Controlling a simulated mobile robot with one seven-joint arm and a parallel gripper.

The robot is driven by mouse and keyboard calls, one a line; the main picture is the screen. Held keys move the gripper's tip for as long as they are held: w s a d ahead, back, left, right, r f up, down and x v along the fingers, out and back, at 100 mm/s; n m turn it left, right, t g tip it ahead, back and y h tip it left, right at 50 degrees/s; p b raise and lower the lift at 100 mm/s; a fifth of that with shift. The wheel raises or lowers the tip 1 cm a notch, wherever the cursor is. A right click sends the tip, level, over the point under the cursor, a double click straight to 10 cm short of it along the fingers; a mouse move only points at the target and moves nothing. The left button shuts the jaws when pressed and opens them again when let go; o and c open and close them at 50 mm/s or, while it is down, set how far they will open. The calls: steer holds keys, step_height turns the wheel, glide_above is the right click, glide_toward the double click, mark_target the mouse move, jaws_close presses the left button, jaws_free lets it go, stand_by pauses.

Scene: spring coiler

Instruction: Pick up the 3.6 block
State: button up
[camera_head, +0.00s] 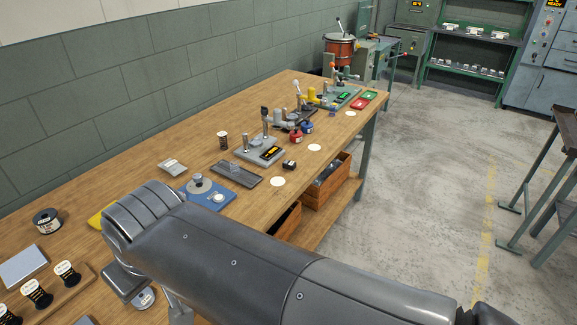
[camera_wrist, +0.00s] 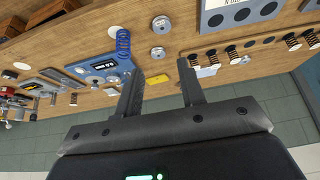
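I cannot make out a marking 3.6 on anything, so I cannot tell which piece is the 3.6 block. A small dark block (camera_head: 289,165) sits on the bench near its front edge, beside a grey device with a display. A dark slotted grey block (camera_head: 236,174) lies left of it. My gripper (camera_wrist: 160,70) is open in the wrist view, its two fingers apart with nothing held. It hangs over the bench, with a yellow piece (camera_wrist: 158,79) seen beyond the gap between the fingers. In the head view my arm hides the bench below it and most of the gripper.
The wooden bench (camera_head: 130,165) runs along a grey block wall. A blue fixture (camera_head: 207,194), a grey device (camera_head: 259,150) and a dark spool (camera_head: 46,221) stand on it. Several black labelled pieces (camera_head: 67,270) sit on a wooden rack at lower left.

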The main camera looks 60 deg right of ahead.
stand_by(0.4)
steer(key=o, duration=0.7)
